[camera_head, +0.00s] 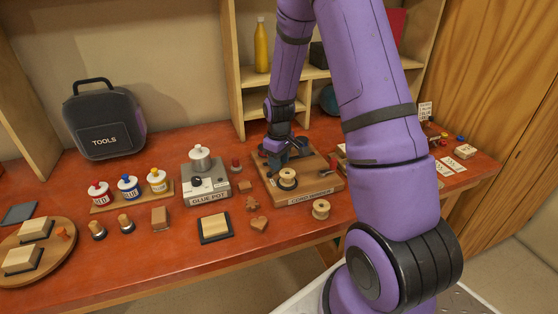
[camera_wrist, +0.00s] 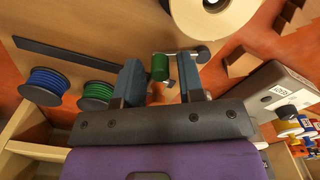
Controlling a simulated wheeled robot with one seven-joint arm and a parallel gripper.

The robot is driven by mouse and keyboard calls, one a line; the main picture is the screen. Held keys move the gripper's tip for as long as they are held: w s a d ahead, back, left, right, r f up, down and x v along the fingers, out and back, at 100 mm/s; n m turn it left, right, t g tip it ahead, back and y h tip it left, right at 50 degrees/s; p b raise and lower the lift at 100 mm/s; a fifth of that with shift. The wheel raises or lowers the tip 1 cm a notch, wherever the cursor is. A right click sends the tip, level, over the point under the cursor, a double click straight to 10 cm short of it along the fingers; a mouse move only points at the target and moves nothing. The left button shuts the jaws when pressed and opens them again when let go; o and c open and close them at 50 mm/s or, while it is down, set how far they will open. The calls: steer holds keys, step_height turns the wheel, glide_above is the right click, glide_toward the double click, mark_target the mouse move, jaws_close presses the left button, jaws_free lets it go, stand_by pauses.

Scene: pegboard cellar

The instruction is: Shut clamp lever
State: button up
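The clamp lever shows in the wrist view as a thin metal rod with a green cylindrical grip (camera_wrist: 160,67) at one end and a dark pivot (camera_wrist: 203,53) at the other. My gripper (camera_wrist: 159,63) is open, with one blue-grey finger on each side of the green grip. Gaps show between the grip and both fingers. In the head view my gripper (camera_head: 284,152) is low over the back of a wooden board (camera_head: 322,184) labelled CORD. The lever cannot be made out there, as my gripper and arm cover that area.
A pale cord spool (camera_head: 287,179) stands on the board; it looms large in the wrist view (camera_wrist: 232,22). Blue (camera_wrist: 45,85) and green (camera_wrist: 97,95) spools lie beside my gripper. A glue pot (camera_head: 206,184) stands left of the board, and a loose spool (camera_head: 321,209) in front.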

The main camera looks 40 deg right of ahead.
jaws_close()
steer(key=shift+s+m, duration=0.1)
steer(key=shift+m, duration=0.2)
steer(key=s+m, duration=0.1)
steer(key=m, duration=0.2)
steer(key=shift+s, duration=0.1)
steer(key=shift+s+a+m, duration=0.1)
steer(key=shift+s+m, duration=0.2)
steer(key=shift+m, duration=0.55)
steer(key=shift+s+a+m, duration=0.1)
steer(key=shift+s+m, duration=0.2)
steer(key=shift+m, duration=0.55)
steer(key=shift+o, duration=1.2)
jaws_free()
